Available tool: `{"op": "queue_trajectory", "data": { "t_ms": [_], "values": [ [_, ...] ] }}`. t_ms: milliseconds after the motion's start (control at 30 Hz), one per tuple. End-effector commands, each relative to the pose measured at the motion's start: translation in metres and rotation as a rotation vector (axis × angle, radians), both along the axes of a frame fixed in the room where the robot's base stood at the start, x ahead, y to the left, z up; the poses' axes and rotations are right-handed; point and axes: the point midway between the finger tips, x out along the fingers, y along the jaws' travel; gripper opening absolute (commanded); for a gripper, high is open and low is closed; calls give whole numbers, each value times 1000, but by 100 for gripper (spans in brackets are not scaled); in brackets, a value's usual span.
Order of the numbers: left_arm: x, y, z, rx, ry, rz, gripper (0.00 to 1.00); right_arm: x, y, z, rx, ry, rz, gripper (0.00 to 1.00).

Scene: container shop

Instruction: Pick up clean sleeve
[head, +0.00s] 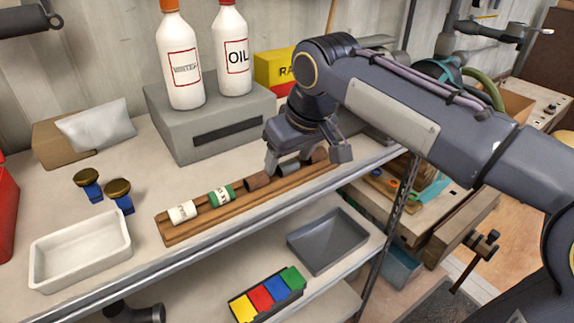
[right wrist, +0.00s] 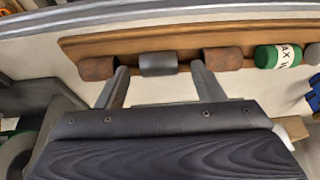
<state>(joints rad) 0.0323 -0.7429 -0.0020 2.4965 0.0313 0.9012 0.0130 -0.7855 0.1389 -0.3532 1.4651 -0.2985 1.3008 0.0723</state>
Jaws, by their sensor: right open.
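A wooden rack (head: 240,212) on the shelf top holds a row of small cylinders. The smooth grey sleeve (head: 288,167) lies between two rusty brown sleeves, the near one (head: 257,181) and the far one (head: 318,155). My right gripper (head: 308,161) is open over the far end of the rack. In the right wrist view, the grey sleeve (right wrist: 158,64) lies just beyond and between the open fingertips (right wrist: 160,74), with brown sleeves to its left (right wrist: 97,68) and right (right wrist: 222,59). I cannot tell whether the fingers touch anything. My left gripper is not in view.
A white-labelled cylinder (head: 182,212) and a green one (head: 221,195) share the rack. A grey box (head: 210,125) with two bottles stands behind. A white tray (head: 80,252) and two brass-topped blue items (head: 119,195) are at left. The shelf edge runs in front.

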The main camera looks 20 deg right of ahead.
Motion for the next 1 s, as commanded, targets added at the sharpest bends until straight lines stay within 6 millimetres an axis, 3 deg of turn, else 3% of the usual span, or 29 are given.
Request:
{"op": "queue_trajectory", "data": {
  "t_ms": [267,667,1000],
  "values": [
    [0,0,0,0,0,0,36,2,0,-4,0,-1,0,62],
    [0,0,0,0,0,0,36,2,0,-4,0,-1,0,11],
    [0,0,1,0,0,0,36,2,0,1,1,-2,0,11]
  ]
}}
